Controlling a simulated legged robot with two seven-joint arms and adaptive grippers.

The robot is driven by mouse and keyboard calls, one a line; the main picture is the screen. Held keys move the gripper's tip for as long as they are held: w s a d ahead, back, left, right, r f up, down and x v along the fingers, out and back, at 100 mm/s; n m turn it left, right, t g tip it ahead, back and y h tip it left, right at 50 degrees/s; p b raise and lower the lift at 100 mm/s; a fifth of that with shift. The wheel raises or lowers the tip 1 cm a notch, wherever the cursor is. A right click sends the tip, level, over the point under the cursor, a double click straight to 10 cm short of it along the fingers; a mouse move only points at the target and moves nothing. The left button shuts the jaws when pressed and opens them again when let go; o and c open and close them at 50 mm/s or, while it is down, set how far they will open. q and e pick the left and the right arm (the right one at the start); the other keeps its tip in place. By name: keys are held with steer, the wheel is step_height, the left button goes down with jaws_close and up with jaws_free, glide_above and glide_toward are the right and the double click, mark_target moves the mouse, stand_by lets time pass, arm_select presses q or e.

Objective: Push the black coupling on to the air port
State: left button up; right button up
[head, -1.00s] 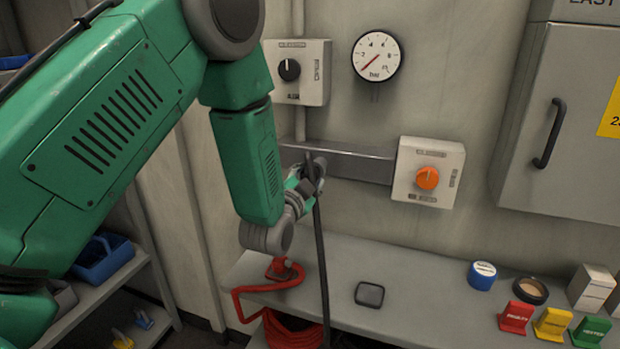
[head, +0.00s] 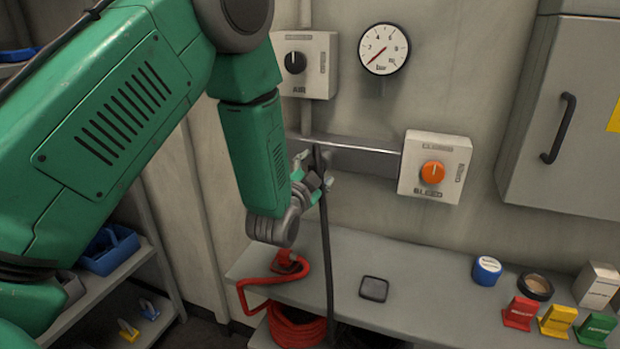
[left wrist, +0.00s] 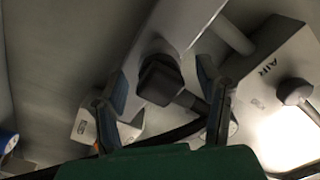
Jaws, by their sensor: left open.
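My left gripper (head: 314,182) is open in front of the grey wall rail (head: 365,158). In the left wrist view its two blue-padded fingers (left wrist: 163,82) stand apart, one on each side of the black coupling (left wrist: 160,80). The coupling is a dark block against the rail, with a narrower dark stem pointing down right. A black hose (head: 326,250) hangs from the rail beside the gripper to the bench. The air port is hidden, so I cannot tell how far the coupling sits on it. My right gripper is not in view.
A box with a black AIR knob (head: 295,62) is above the gripper. A box with an orange knob (head: 432,172) and a pressure gauge (head: 384,49) are to the right.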

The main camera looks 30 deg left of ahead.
arm_select(q)
steer(key=v, duration=1.1)
steer(key=shift+s, duration=0.2)
steer(key=s+d+f+n+g+h+b, duration=0.15)
steer(key=s+f+g, duration=0.25)
steer(key=f, duration=0.8)
steer(key=s+d+f+n+g+h+b, duration=0.1)
steer(key=s+d+f+g+b, duration=0.25)
steer(key=f, duration=0.85)
steer(key=s+d+f+n+g+h+b, duration=0.1)
steer(key=s+f+g, duration=0.3)
steer(key=s+f, duration=0.4)
steer(key=s+f+n+g+h+b, duration=0.1)
steer(key=s+f+g, duration=0.4)
steer(key=s, duration=0.8)
step_height(320, 180, down, 3)
steer(key=shift+s+d+r+n+b, duration=0.1)
steer(key=shift+s+d+n+b, duration=0.05)
steer(key=shift+d+n+b, duration=0.35)
steer(key=shift+a, duration=0.15)
